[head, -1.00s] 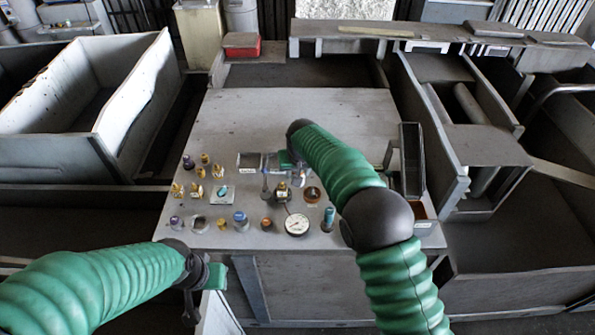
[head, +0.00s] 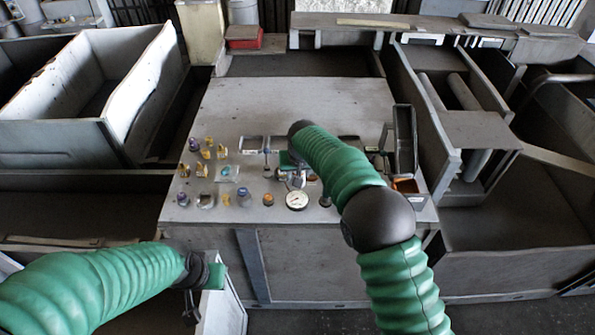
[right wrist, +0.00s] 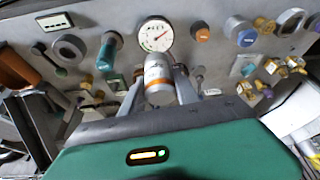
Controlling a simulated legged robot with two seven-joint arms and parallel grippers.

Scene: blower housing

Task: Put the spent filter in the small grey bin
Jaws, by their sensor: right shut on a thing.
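A small white cylinder with an orange band (right wrist: 158,75), which looks like the spent filter, is between the fingers of my right gripper (right wrist: 157,84) in the right wrist view. The gripper is shut on it, close to the round gauge (right wrist: 155,34). In the head view my right gripper (head: 295,178) is over the middle of the bench, partly hidden by its own arm. A small grey open container (head: 251,145) with a label is left of it; I cannot tell for sure that it is the bin. My left gripper (head: 203,277) is low at the front left; its jaws are unclear.
Brass fittings (head: 205,153), knobs and the gauge (head: 297,200) crowd the bench's left and front. A tall dark open frame (head: 404,140) stands at its right edge, near an orange item (head: 405,186). The bench's back half (head: 300,100) is clear. Big open crates flank the bench.

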